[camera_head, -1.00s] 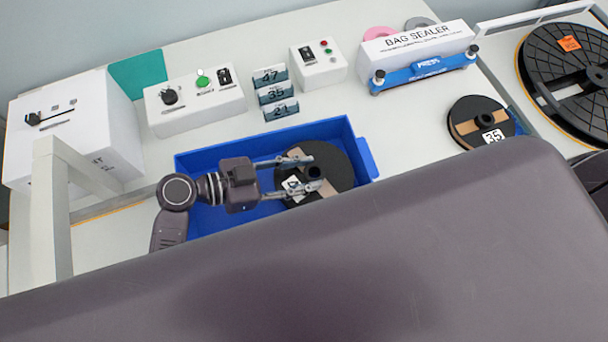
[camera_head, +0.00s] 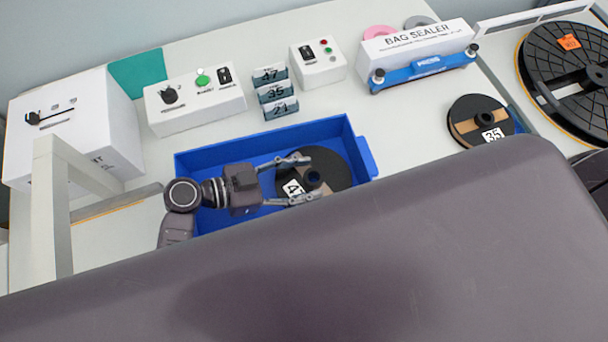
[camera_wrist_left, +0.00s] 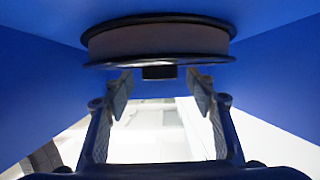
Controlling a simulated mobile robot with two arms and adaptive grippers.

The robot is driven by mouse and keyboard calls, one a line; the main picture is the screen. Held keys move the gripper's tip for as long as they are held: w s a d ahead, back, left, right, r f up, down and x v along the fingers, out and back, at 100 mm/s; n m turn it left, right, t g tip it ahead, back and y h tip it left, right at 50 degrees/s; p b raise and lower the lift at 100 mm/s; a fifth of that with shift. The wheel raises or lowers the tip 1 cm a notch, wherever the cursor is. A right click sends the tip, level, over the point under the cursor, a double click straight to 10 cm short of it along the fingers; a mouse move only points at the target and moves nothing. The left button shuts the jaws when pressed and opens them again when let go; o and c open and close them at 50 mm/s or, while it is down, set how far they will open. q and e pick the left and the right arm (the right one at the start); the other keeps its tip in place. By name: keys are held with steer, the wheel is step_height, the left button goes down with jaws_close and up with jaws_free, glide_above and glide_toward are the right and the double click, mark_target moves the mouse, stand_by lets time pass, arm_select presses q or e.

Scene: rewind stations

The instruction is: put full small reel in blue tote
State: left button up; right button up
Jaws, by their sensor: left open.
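A small dark reel with a white number label (camera_head: 338,168) lies in the blue tote (camera_head: 364,158). Its label shows a 4; the rest is covered by a finger. My left gripper (camera_head: 310,178) is open over the reel, with one finger on each side of its dark hub and clear of it. In the left wrist view the reel (camera_wrist_left: 158,42) fills the upper middle, its short hub between the open fingers of the left gripper (camera_wrist_left: 160,86). My right gripper is not in view.
Another small reel labelled 35 (camera_head: 475,115) lies on the bench at the right. The bag sealer (camera_head: 418,52), number blocks (camera_head: 275,92) and control boxes (camera_head: 195,97) line the back. My grey body hides the front.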

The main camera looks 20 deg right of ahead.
mark_target(276, 183)
arm_select(q)
steer(key=shift+r, duration=0.2)
steer(key=b+v, duration=0.1)
steer(key=v, duration=0.2)
steer(key=b+v, duration=0.1)
steer(key=v, duration=0.2)
steer(key=shift+a+f, duration=0.15)
steer(key=shift+a, duration=0.2)
steer(key=shift+a+r, duration=0.25)
steer(key=shift+a, duration=0.1)
steer(key=shift+r, duration=0.15)
